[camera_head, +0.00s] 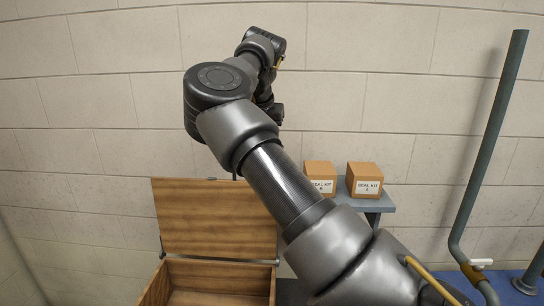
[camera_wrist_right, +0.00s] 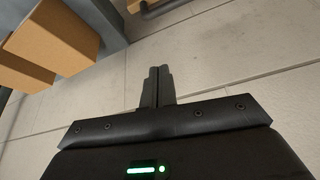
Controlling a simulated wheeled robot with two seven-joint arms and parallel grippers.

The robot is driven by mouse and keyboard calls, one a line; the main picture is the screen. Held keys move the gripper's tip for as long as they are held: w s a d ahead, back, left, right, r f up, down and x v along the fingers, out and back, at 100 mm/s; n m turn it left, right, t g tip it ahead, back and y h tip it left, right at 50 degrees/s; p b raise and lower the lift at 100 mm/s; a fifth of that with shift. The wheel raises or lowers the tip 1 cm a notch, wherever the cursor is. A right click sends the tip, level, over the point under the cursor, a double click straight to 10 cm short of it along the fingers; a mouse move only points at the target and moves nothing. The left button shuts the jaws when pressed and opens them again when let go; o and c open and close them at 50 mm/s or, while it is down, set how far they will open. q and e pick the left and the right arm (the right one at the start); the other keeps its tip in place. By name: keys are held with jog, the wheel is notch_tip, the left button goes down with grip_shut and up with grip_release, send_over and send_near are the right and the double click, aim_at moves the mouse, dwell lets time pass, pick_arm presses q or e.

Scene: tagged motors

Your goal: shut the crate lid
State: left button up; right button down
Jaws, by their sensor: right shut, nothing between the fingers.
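A wooden crate (camera_head: 220,275) stands at the bottom of the head view, its inside partly visible. Its wooden lid (camera_head: 214,220) is open and stands upright at the back edge of the crate. My right arm crosses the head view from the lower right, up and above the crate; its gripper is hidden behind the arm there. In the right wrist view my right gripper (camera_wrist_right: 157,73) is shut with nothing between its fingers, in front of bare wall. My left gripper is not in view.
Two cardboard boxes, one labelled "SEAL KIT" (camera_head: 364,181) and one partly hidden by my arm (camera_head: 320,178), sit on a grey shelf (camera_head: 385,204) right of the crate. A grey-green pipe (camera_head: 487,150) stands at the right. A block wall is behind everything.

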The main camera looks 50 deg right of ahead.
notch_tip(320, 180, down, 10)
jog(key=p, duration=0.6)
jog(key=shift+w+d+r, duration=0.15)
jog(key=shift+d, duration=0.15)
